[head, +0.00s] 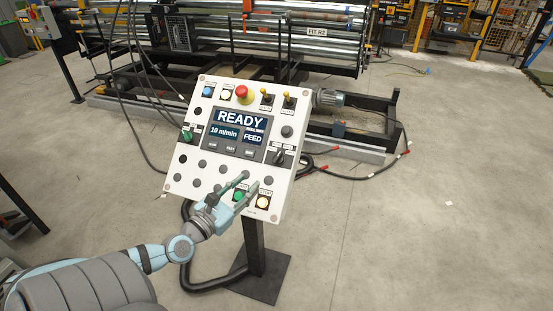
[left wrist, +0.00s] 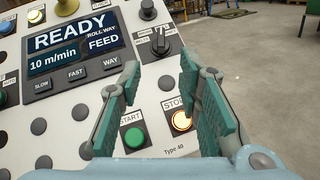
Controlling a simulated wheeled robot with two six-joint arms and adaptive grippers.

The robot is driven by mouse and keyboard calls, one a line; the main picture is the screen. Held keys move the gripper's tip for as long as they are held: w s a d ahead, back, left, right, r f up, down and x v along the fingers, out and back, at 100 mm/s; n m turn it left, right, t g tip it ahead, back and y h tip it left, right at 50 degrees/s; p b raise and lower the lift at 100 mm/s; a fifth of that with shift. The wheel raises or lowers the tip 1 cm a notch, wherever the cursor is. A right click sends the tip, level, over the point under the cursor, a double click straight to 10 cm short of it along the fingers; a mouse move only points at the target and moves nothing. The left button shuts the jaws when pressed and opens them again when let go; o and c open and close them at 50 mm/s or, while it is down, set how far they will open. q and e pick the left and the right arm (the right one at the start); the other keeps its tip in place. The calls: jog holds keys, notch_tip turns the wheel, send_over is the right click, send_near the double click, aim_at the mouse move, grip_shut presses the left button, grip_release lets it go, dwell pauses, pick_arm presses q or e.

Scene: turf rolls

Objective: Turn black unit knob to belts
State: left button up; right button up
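The black unit knob (head: 279,157) is on the right side of the white control panel (head: 180,187), below the screen's right end. In the left wrist view the knob (left wrist: 160,42) stands just beyond and between my fingertips, pointing roughly upward. Its small labels are too small to read surely. My left gripper (head: 251,180) is open and empty, in front of the panel's lower part; its green-padded fingers (left wrist: 159,66) are apart and do not touch the knob. My right gripper is not in view.
The screen (head: 238,133) reads READY, 10 m/min, FEED. A green start button (left wrist: 134,137) and a lit stop button (left wrist: 181,121) sit below the fingers. A red emergency button (head: 244,94) and toggle switches (head: 288,98) line the top. A roller machine (head: 250,35) stands behind.

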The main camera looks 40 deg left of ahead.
aim_at(278, 155)
pick_arm(q)
jog(key=w, duration=0.9)
jog(key=w+b, duration=0.1)
jog(key=w, duration=0.4)
jog(key=shift+w+a+r, duration=0.1)
jog(key=shift+a, duration=0.3)
jog(key=shift+c, duration=0.4)
jog(key=shift+d+r, duration=0.1)
grip_shut()
